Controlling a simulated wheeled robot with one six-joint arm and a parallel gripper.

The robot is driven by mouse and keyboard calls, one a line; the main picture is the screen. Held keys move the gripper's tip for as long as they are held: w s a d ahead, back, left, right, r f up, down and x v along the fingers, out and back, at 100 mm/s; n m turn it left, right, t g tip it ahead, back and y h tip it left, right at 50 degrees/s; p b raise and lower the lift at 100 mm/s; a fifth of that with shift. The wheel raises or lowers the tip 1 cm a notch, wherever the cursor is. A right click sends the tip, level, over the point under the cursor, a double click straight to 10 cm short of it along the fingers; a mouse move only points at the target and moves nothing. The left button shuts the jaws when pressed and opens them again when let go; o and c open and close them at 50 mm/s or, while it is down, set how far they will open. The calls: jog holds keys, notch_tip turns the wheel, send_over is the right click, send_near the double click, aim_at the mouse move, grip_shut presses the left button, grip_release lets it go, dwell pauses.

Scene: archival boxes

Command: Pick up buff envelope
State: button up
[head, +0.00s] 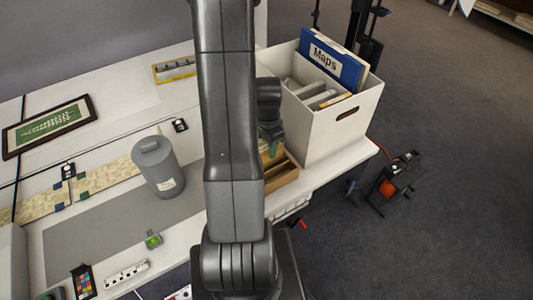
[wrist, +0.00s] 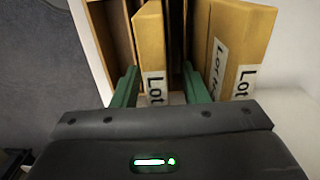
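A buff envelope (wrist: 151,42) with a white "Lot" label stands on edge in the wrist view, between the two green fingers of my gripper (wrist: 159,72). The fingers are apart, with a gap visible on the right side of the envelope; my gripper is open. Another buff envelope (wrist: 237,45) with "Lot" labels stands to the right, outside the right finger. In the head view my gripper (head: 271,147) is over the wooden rack (head: 284,180) on the table; my arm hides much of the rack and envelopes.
A white box (head: 335,128) with a blue "Maps" folder (head: 333,62) stands just right of the rack. A grey lidded canister (head: 159,170) stands left of my arm. A framed green picture (head: 48,125) lies at far left. The table edge is near the rack.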

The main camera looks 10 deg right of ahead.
jog(key=shift+f, duration=0.6)
jog(key=shift+c, duration=0.2)
grip_shut()
